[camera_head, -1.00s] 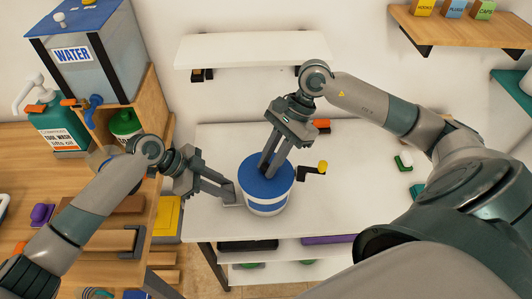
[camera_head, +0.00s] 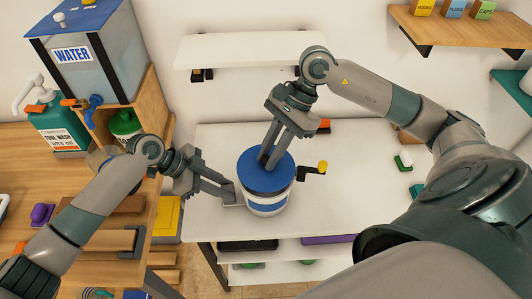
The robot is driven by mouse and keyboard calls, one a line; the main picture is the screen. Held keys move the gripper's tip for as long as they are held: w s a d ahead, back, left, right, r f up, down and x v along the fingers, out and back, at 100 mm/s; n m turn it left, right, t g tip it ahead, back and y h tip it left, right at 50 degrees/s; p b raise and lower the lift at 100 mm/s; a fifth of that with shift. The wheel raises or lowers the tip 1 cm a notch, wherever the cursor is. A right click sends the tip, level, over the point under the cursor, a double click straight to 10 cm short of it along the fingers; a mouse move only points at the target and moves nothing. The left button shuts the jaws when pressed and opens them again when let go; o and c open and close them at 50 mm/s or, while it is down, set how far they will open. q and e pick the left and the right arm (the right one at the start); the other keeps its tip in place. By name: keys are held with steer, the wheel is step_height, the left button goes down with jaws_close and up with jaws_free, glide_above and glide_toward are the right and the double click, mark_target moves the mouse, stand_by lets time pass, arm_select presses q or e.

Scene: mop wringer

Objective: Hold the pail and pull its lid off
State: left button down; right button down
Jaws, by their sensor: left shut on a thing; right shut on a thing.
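The white pail (camera_head: 267,207) with a blue band stands upright on the white table (camera_head: 330,205). The round blue lid (camera_head: 262,183) is on its top; I cannot tell whether there is a gap beneath it. My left gripper (camera_head: 234,194) reaches in from the left and is shut on the pail at its left side, by a grey piece there. My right gripper (camera_head: 268,158) comes down from above and is shut on the middle of the lid; its fingers hide the part they hold.
A dark crank with a yellow knob (camera_head: 323,167) is just right of the pail. An orange item (camera_head: 323,125) lies behind it. A white wall shelf (camera_head: 255,49) hangs at the back.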

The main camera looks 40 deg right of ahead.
steer(key=shift+r, duration=0.65)
arm_select(q)
steer(key=c, duration=1.5)
jaws_free()
steer(key=shift+o, duration=0.2)
steer(key=v, duration=1.2)
steer(key=shift+f, duration=0.1)
